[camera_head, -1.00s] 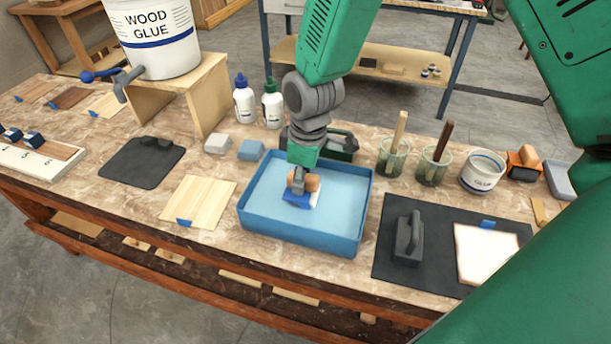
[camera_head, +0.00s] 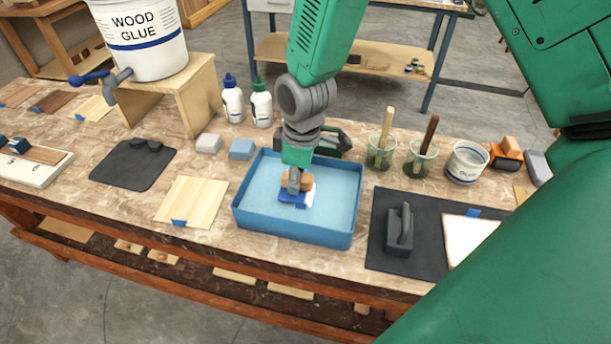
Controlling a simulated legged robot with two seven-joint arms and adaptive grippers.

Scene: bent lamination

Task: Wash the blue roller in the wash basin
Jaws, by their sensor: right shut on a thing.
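The wash basin (camera_head: 292,231) is a blue rectangular tray with pale blue inside, standing at the middle of the bench. My right gripper (camera_head: 294,184) points down into it and is shut on the blue roller (camera_head: 297,200). The roller shows as a blue and white piece with an orange-brown part at the fingers. It is inside the basin walls, near the middle. The fingers hide part of it, and I cannot tell whether it touches the basin floor. My left gripper is out of view.
Two glue bottles (camera_head: 233,100) and two small blocks stand behind and left of the basin. Glass jars (camera_head: 381,153) with sticks and a glue tub (camera_head: 466,163) stand at the right. A dark mat (camera_head: 380,253) holds a black handled tool (camera_head: 400,230). Light boards (camera_head: 190,203) lie left.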

